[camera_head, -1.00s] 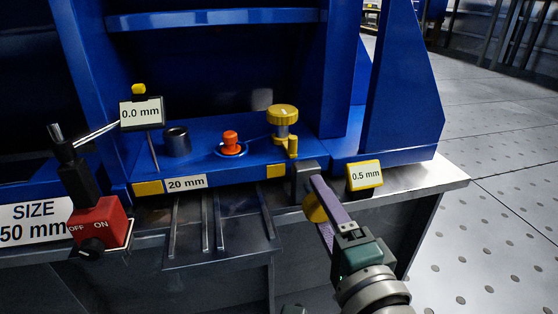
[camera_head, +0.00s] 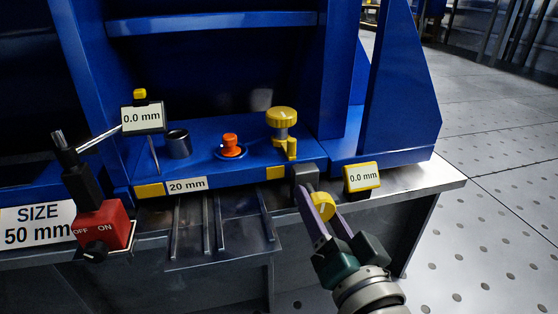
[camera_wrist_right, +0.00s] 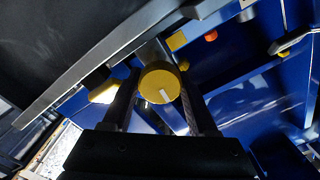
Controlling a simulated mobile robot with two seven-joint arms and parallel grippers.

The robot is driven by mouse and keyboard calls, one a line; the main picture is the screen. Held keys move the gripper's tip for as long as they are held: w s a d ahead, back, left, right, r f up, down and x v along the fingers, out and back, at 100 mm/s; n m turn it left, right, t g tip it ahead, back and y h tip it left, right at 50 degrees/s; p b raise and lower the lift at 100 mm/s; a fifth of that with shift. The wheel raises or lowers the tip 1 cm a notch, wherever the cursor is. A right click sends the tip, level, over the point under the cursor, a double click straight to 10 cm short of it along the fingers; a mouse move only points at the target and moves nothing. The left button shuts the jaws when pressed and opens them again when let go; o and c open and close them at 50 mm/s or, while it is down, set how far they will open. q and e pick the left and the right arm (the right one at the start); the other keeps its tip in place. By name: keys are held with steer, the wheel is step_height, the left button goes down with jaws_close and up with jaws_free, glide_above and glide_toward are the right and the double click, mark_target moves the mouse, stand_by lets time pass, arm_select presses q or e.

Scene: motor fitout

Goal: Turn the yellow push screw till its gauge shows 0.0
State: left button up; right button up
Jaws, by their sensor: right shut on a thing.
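The yellow push screw (camera_head: 322,206) is a round knob at the front edge of the bench, in front of a grey block. It also shows in the right wrist view (camera_wrist_right: 160,84), with a white mark on its face. My right gripper (camera_head: 318,208) is shut on the knob, one finger on each side of it. In the right wrist view the fingers (camera_wrist_right: 160,90) flank the knob. The yellow-framed gauge (camera_head: 361,178) beside it reads 0.0 mm. My left gripper is not in view.
A second gauge (camera_head: 142,118) on a red magnetic base (camera_head: 101,225) reads 0.0 mm. A yellow clamp knob (camera_head: 281,117), an orange knob (camera_head: 230,145) and a dark cylinder (camera_head: 178,144) stand on the blue fixture. Open floor lies to the right.

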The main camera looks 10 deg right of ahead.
steer(key=shift+n, duration=0.5)
steer(key=o, duration=1.4)
steer(key=shift+s+r, duration=0.1)
steer(key=shift+s, duration=0.15)
steer(key=s+p, duration=0.2)
steer(key=s, duration=0.2)
steer(key=s+p, duration=0.2)
steer(key=s, duration=0.3)
steer(key=shift+s+d, duration=0.2)
steer(key=shift+s, duration=0.05)
